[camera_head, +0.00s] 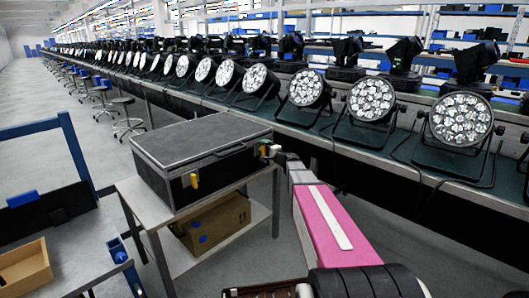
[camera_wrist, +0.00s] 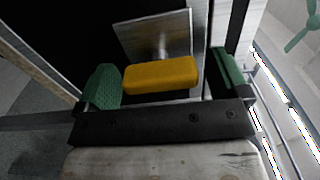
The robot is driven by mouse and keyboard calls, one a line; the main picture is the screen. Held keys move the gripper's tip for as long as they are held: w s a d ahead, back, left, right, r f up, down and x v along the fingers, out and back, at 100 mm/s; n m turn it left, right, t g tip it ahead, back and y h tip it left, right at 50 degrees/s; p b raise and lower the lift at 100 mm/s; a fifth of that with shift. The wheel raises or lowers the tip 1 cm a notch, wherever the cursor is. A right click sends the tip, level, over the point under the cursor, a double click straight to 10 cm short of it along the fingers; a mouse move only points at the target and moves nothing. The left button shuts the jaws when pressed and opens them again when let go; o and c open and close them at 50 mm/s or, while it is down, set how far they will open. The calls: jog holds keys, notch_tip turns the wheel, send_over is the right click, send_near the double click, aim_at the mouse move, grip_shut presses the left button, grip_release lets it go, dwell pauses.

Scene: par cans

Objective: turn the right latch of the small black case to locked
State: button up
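The black case (camera_head: 205,150), lid closed, sits on a small grey table. Its left yellow latch (camera_head: 194,180) shows upright on the front face. The right latch (camera_head: 264,150) is a small yellow spot at the right end, mostly hidden by my gripper (camera_head: 272,152). In the wrist view, the right latch's yellow handle (camera_wrist: 162,76) lies crosswise before a metal plate (camera_wrist: 158,38). My gripper (camera_wrist: 164,80) has its green fingers apart, one on each side of the handle. The left finger is very close to it, and a gap shows at the right. I cannot tell whether either touches.
The table (camera_head: 150,210) has a lower shelf with a cardboard box (camera_head: 218,222). A long bench (camera_head: 330,130) with a row of par cans (camera_head: 371,99) runs behind the case. A blue-framed workbench (camera_head: 75,245) stands at left. Open floor lies between.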

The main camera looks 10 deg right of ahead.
jog(key=v, duration=1.1)
jog(key=shift+w, duration=0.1)
jog(key=s+a+f+n+g+h, duration=0.1)
jog(key=s+a+f+n+g, duration=0.35)
jog(key=s, duration=0.25)
jog(key=s+a+f+n+g+h, duration=0.1)
jog(key=s+a+f+n+g, duration=0.2)
jog(key=s+a+f+g, duration=0.3)
jog(key=s+d+f+n+g+h, duration=0.1)
jog(key=s+d+f+g+h, duration=0.1)
jog(key=s, duration=0.6)
jog(key=s+d+f+n+g+h, duration=0.2)
jog(key=s+f+h, duration=0.2)
jog(key=s+h, duration=0.2)
jog(key=shift+s+f+h, duration=0.3)
jog(key=shift+s+f, duration=0.05)
jog(key=shift+s, duration=0.8)
jog(key=shift+n, duration=0.25)
